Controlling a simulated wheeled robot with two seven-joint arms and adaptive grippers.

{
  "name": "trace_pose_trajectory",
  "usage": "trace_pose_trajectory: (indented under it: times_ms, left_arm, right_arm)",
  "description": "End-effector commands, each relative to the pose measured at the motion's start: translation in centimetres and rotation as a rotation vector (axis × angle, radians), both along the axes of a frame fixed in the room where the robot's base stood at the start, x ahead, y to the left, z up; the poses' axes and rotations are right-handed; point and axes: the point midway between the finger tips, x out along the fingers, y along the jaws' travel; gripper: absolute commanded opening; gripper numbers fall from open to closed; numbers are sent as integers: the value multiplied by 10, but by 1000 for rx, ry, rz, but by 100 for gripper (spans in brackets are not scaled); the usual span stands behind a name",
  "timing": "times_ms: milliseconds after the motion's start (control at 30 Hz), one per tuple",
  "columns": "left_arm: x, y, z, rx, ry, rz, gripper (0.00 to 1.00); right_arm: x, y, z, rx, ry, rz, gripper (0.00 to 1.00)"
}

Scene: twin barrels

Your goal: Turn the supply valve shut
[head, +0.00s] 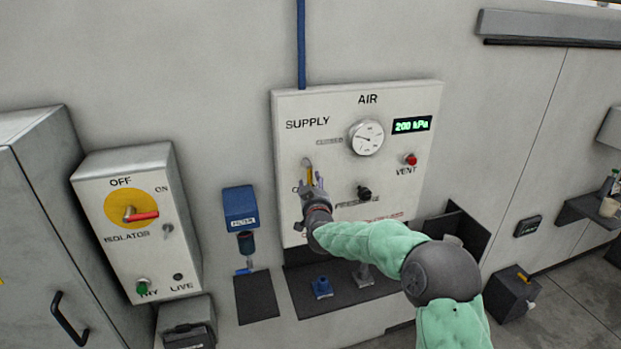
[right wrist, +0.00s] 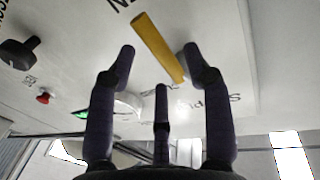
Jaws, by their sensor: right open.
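The supply valve's yellow lever (head: 310,173) is on the left side of the white AIR panel (head: 345,105), below the word SUPPLY. It looks roughly upright in the head view. My right gripper (head: 315,188) is at the lever, its fingers partly covering the lever's lower end and the lettering there. In the right wrist view the yellow lever (right wrist: 158,48) lies slantwise between the spread fingers of my right gripper (right wrist: 158,62), its end close to the right-hand finger. Whether they touch I cannot tell. The gripper is open. My left gripper is not in view.
The panel also carries a round gauge (head: 366,137), a green display (head: 411,125) reading 200 kPa, a red VENT button (head: 410,159) and a black knob (head: 364,192). An isolator box (head: 137,225) and a blue filter (head: 241,210) are at the left.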

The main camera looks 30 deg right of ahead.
Motion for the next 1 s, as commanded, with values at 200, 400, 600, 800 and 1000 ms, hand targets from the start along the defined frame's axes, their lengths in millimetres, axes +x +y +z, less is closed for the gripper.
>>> trace_pose_trajectory:
  times_ms: [200, 400, 600, 800, 1000]
  left_arm:
    - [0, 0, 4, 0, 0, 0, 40]
    - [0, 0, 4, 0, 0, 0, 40]
    - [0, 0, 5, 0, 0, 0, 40]
    - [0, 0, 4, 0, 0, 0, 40]
    - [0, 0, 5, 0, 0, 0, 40]
  right_arm:
    - [25, -12, 0, 0, 1, -1, 51]
    - [35, -17, 0, 0, 0, -1, 51]
    - [36, -17, 0, 0, 1, 0, 51]
    - [36, -17, 0, 0, 0, 0, 28]
    - [36, -17, 0, 0, 0, 0, 0]
